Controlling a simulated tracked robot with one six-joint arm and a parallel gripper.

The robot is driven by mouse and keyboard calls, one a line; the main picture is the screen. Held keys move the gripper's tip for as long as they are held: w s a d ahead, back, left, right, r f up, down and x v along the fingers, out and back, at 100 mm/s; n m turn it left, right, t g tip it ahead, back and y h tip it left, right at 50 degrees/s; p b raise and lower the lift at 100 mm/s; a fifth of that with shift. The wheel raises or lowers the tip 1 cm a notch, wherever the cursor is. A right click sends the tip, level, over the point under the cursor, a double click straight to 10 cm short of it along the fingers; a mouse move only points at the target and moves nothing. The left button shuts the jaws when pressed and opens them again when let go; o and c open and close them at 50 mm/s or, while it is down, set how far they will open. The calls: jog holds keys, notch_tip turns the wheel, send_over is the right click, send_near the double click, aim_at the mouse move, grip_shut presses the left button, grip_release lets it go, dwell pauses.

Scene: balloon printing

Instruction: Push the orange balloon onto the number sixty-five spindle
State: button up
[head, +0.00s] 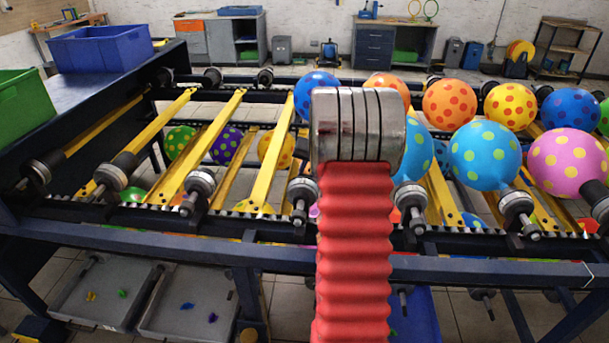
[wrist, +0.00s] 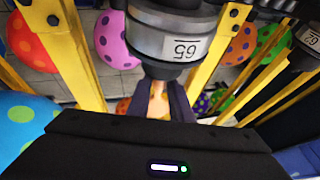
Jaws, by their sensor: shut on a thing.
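In the wrist view, the number sixty-five spindle (wrist: 185,28) stands straight ahead, a dark grey cylinder with a white label reading 65. My gripper (wrist: 164,96) is just below it, its two dark fingers shut on a small limp orange balloon (wrist: 158,101). The balloon's upper end is at the spindle's lower end; I cannot tell whether it touches or is around it. In the head view my own arm covers the middle, and the gripper and held balloon are hidden.
Inflated spotted balloons, one blue (head: 484,155) and one pink (head: 567,163), sit on spindles at the right. Yellow bars (head: 217,140) run across the rack. Empty spindles (head: 199,187) line the left. Grey bins (head: 190,303) stand below. Another numbered spindle (wrist: 306,45) is at the right.

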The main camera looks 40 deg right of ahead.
jog(key=o, duration=0.9)
jog(key=shift+c, duration=0.2)
jog(key=shift+v, duration=4.5)
